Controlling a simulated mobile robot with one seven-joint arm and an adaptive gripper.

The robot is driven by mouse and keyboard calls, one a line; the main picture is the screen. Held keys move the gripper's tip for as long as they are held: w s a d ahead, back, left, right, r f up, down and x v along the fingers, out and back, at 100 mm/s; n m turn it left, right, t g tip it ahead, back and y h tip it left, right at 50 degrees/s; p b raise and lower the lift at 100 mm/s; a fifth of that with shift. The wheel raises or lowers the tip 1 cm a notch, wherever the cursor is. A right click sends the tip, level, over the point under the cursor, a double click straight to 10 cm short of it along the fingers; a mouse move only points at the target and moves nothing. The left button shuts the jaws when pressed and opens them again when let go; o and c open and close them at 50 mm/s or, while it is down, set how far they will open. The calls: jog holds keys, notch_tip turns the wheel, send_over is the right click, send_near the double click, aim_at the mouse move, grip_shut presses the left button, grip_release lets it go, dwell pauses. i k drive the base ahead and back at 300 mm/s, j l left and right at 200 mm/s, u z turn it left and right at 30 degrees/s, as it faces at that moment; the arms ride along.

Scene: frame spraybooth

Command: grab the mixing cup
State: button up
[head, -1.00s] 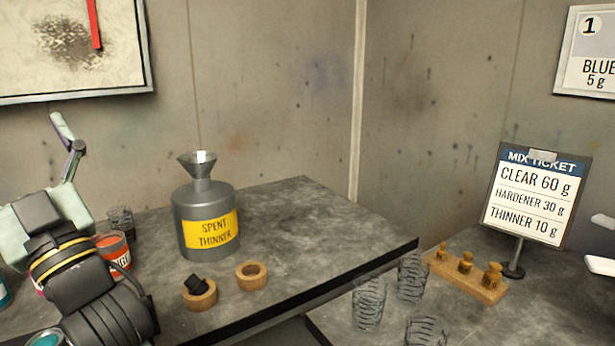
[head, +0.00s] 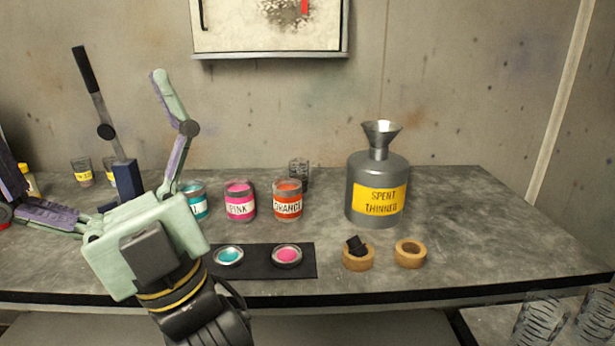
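I cannot tell which cup is the mixing cup. One clear cup (head: 299,172) with dark marks stands behind the orange paint can on the bench. More clear cups (head: 541,320) show at the lower right corner, cut off by the frame. My gripper (head: 120,72) is at the left, pointing up and away over the bench. Its fingers are spread wide and nothing shows between them. It is apart from all these cups and hides part of the bench behind it.
Teal, pink (head: 240,201) and orange (head: 287,199) paint cans stand right of my gripper. Two lids lie on a dark mat (head: 258,262). A spent thinner can (head: 377,190) with a funnel and two tape rolls (head: 410,254) are further right. Small labelled pots (head: 82,172) stand at left.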

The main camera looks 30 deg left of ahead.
aim_at(298, 167)
jog(key=k+j, duration=0.3)
jog(key=k+j+u, duration=0.7)
jog(key=i+l+u, duration=0.1)
jog(key=u, duration=0.8)
jog(key=i+l, duration=0.85)
